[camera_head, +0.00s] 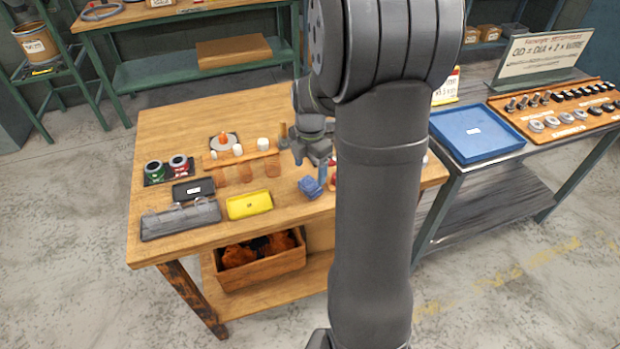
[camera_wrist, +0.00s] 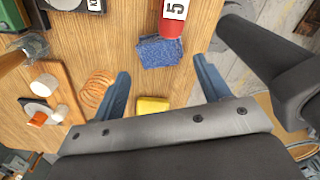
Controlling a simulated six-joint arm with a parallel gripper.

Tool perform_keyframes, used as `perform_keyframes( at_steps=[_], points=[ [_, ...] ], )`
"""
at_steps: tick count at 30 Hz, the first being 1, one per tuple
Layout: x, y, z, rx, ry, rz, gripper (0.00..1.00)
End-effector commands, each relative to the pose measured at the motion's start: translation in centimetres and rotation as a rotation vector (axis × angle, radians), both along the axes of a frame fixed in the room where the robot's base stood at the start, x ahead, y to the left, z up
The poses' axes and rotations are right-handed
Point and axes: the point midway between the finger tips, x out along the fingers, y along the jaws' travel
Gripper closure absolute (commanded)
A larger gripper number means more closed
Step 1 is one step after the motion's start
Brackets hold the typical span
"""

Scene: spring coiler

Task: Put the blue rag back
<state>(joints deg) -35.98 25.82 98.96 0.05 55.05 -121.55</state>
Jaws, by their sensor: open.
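The blue rag (camera_head: 311,187) lies crumpled on the wooden workbench, right of the yellow tray, in the head view. In the wrist view the rag (camera_wrist: 160,52) lies ahead of my fingertips, against a red can (camera_wrist: 172,22) marked 5. My gripper (camera_head: 313,158) is above the bench just behind the rag in the head view. In the wrist view my gripper (camera_wrist: 163,80) has its two blue fingers wide apart with nothing between them, clear of the rag. My arm hides part of the bench's right side.
The yellow tray (camera_head: 249,205), grey tray (camera_head: 181,220) and black tray (camera_head: 193,190) stand on the bench's front left. A wooden rack (camera_head: 240,160) with copper coils is behind them. A crate (camera_head: 262,268) with orange-brown contents sits on the lower shelf. A blue tray (camera_head: 476,134) is on the right table.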

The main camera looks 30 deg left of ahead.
Motion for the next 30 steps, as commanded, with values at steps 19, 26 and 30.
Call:
perform_keyframes(
  at_steps=[19,26,30],
  points=[
    [0.0,0.0,6.3,-0.001,0.000,0.000,0.31],
    [0.0,0.0,5.8,-0.001,0.002,0.000,0.31],
    [-0.1,-0.1,4.1,-0.003,0.004,0.000,0.31]
  ],
)
